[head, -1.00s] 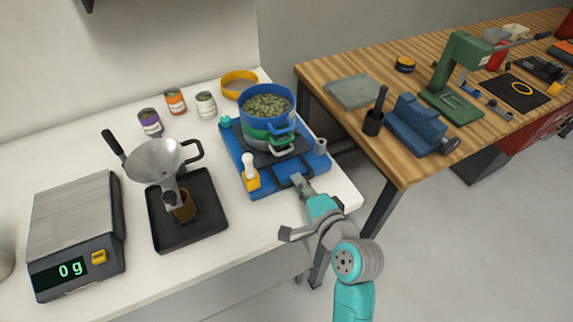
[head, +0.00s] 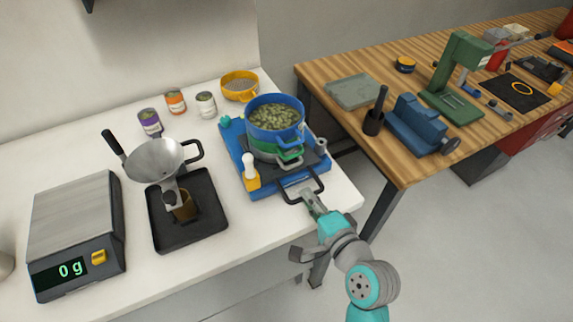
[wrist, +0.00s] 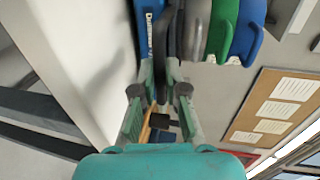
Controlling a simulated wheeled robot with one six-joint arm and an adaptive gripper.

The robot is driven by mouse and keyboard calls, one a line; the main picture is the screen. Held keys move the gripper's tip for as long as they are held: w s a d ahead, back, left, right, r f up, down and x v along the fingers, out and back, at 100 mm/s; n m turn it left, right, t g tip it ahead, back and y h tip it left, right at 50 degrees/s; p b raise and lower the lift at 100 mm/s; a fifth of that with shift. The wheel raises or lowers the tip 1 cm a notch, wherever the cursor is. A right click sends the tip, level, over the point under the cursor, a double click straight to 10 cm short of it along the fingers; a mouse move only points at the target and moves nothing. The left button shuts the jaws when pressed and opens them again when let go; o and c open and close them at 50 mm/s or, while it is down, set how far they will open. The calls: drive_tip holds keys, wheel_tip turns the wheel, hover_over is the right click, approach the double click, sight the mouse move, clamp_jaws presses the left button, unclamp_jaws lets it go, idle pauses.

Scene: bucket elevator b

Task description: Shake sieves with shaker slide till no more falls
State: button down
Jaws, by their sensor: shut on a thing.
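A stack of sieves stands on the shaker: a blue sieve (head: 276,113) full of green-grey pieces on top, a green one (head: 262,143) below it and a grey one (head: 291,162) lowest. The stack rests on the dark slide (head: 310,160) over the blue shaker base (head: 232,150). My gripper (head: 310,196) is shut on the slide's black handle (head: 320,183) at the front of the base. In the wrist view my fingers (wrist: 162,85) close around a dark bar, with the sieve edges (wrist: 222,30) close by. The inside of the lower sieves is hidden.
A yellow sieve (head: 240,86) with some contents stands behind the stack. A white-knobbed yellow piece (head: 250,175) sits at the base's left corner. A funnel (head: 156,160) stands over a black tray (head: 210,225), left of it a scale (head: 75,235) reading 0 g. Three cans stand at the back.

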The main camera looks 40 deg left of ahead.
drive_tip(key=shift+a, duration=0.1)
drive_tip(key=shift+r+x, duration=0.2)
drive_tip(key=shift+x, duration=0.85)
drive_tip(key=shift+r+x, duration=0.25)
drive_tip(key=shift+x, duration=0.85)
drive_tip(key=c, duration=0.5)
unclamp_jaws()
drive_tip(key=shift+w, duration=0.1)
drive_tip(key=shift+v, duration=3.5)
